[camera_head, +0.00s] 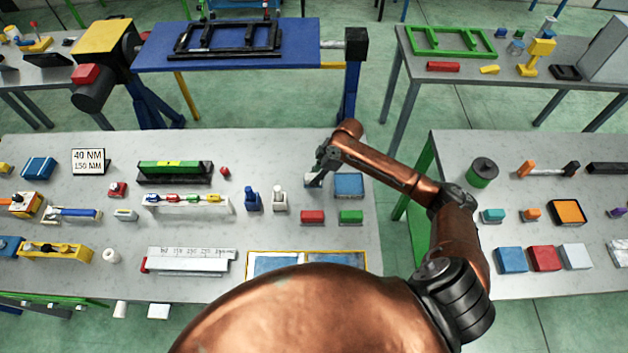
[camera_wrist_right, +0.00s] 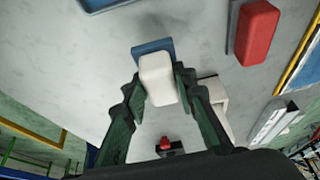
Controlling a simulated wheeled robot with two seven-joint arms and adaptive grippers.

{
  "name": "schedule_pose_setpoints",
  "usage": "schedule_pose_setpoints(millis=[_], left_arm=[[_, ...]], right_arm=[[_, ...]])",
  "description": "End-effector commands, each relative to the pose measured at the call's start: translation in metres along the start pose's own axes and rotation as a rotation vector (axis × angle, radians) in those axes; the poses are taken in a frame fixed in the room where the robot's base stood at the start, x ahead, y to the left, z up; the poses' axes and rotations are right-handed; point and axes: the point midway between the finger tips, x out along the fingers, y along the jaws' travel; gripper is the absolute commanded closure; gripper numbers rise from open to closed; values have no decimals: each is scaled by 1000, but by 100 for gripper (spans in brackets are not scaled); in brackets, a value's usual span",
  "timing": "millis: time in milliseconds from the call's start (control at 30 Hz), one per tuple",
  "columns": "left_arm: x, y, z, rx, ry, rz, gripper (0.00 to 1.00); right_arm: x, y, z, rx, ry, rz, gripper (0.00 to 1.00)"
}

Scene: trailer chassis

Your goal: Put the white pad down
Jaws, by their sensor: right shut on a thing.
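My right gripper (camera_head: 318,172) is above the middle table (camera_head: 230,215), near its right side. In the right wrist view the gripper (camera_wrist_right: 160,90) is shut on the white pad (camera_wrist_right: 157,78), a small pale block with rounded edges between the two dark fingers. A flat blue piece (camera_wrist_right: 152,47) shows just beyond the pad; I cannot tell whether they touch. In the head view the pad is mostly hidden by the gripper. My left gripper is not in view.
A blue square (camera_head: 349,185) lies to the right of the gripper. A red block (camera_head: 312,217) and a green block (camera_head: 350,217) lie nearer. Bare tabletop shows behind these bottles.

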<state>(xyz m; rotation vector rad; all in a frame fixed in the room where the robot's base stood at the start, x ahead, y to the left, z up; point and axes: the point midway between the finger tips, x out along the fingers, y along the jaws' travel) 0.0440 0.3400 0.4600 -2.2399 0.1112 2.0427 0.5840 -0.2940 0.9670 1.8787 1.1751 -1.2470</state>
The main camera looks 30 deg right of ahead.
Motion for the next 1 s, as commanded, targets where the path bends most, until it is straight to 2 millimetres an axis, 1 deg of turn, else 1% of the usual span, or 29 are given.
schedule_pose_setpoints(millis=[133, 300, 367, 733, 767, 1000], left_arm=[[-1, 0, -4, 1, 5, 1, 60], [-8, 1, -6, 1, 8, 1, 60], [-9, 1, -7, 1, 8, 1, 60], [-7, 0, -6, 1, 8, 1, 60], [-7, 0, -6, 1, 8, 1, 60], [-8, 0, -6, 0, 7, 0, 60]], right_arm=[[9, 7, -1, 1, 3, 1, 94], [30, 7, 9, 2, 0, 0, 94], [34, 7, 11, 1, 0, 1, 94], [39, 7, 14, 0, 1, 2, 94], [40, 7, 14, 1, 1, 2, 74], [39, 7, 14, 0, 0, 2, 57]])
